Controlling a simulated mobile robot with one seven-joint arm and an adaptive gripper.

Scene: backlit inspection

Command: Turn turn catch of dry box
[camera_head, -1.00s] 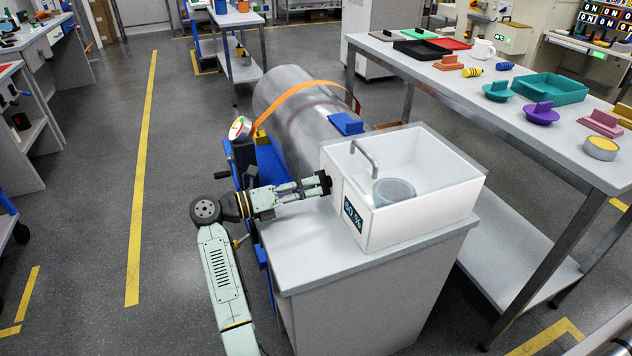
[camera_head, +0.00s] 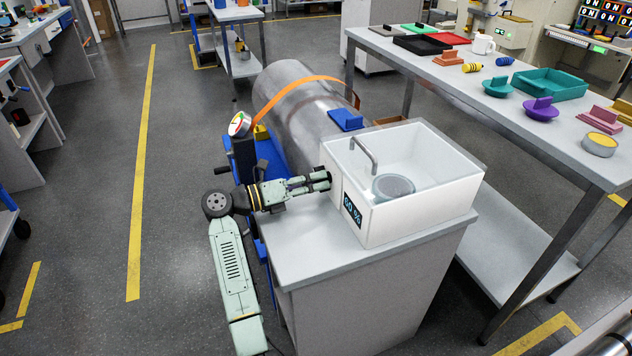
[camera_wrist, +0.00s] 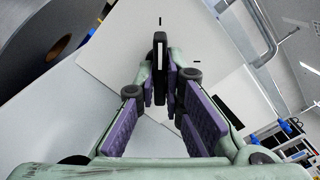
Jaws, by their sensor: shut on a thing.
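My gripper (camera_head: 326,181) reaches the box's left wall from the left. In the wrist view my gripper (camera_wrist: 160,88) has its purple-padded fingers shut on the catch.
A grey round container (camera_head: 393,188) sits inside the box. A large metal cylinder (camera_head: 296,110) with an orange strap lies behind my arm, beside a gauge (camera_head: 240,123). The table (camera_head: 480,85) at right holds trays and small parts. Floor at left is clear.

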